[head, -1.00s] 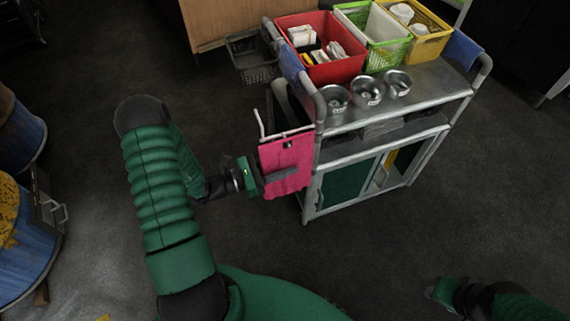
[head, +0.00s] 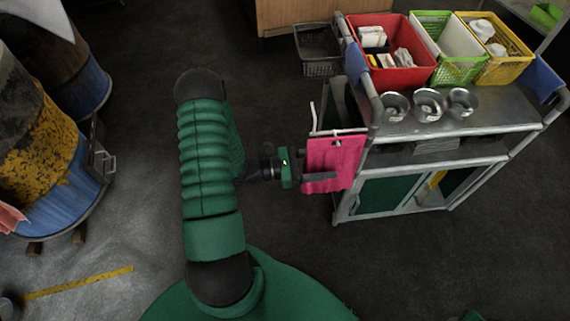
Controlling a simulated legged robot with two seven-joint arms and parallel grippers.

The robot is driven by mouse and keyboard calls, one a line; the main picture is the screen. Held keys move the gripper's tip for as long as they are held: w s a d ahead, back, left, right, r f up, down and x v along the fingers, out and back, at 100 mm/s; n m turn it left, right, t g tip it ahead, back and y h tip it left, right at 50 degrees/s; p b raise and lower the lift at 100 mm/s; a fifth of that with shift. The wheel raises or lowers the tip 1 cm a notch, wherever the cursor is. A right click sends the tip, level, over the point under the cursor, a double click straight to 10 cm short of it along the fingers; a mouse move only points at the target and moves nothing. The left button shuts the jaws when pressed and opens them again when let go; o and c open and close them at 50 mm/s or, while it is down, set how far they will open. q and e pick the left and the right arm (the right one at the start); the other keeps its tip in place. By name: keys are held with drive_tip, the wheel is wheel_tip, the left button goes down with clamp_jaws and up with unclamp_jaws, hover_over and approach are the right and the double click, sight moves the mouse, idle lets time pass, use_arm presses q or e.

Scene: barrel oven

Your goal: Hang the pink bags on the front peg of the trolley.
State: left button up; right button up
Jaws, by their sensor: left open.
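A pink bag (head: 345,158) hangs at the left end of the metal trolley (head: 480,95), just below a pale peg (head: 338,132) that sticks out there. My left gripper (head: 322,166) is open at the bag's left part. One dark finger lies across the front of the bag; the other is hard to make out. I cannot tell whether the fingers touch the bag. A pale pink thing (head: 11,218) shows at the left picture edge by a barrel; I cannot tell what it is. My right gripper is out of view.
Red (head: 402,72), green (head: 460,70) and yellow (head: 505,72) baskets and metal bowls (head: 428,105) stand on the trolley. A dark basket (head: 319,58) is behind it. Blue-and-yellow barrels (head: 60,190) stand at the left. The floor between barrels and trolley is clear around my arm.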

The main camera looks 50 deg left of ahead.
use_arm(q)
drive_tip(key=p+v, duration=0.2)
drive_tip(key=v, duration=1.3)
drive_tip(key=s+d+m+g+y, duration=0.2)
drive_tip(key=d+m+g, duration=0.6)
drive_tip(key=m, duration=0.1)
drive_tip(key=s+d+m+g+y, duration=0.2)
drive_tip(key=d+m+g, duration=0.6)
drive_tip(key=g, duration=0.1)
drive_tip(key=w+d+r+m+t+y, duration=0.45)
drive_tip(key=w+m+y, duration=0.2)
drive_tip(key=m, duration=0.55)
drive_tip(key=w+p+v, duration=0.1)
drive_tip(key=p+v, duration=0.8)
drive_tip(key=w+p+v, duration=0.2)
drive_tip(key=p+v, duration=0.7)
drive_tip(key=shift+w+a+r, duration=0.5)
drive_tip(key=shift+w+r, duration=0.05)
drive_tip(key=shift+w, duration=0.15)
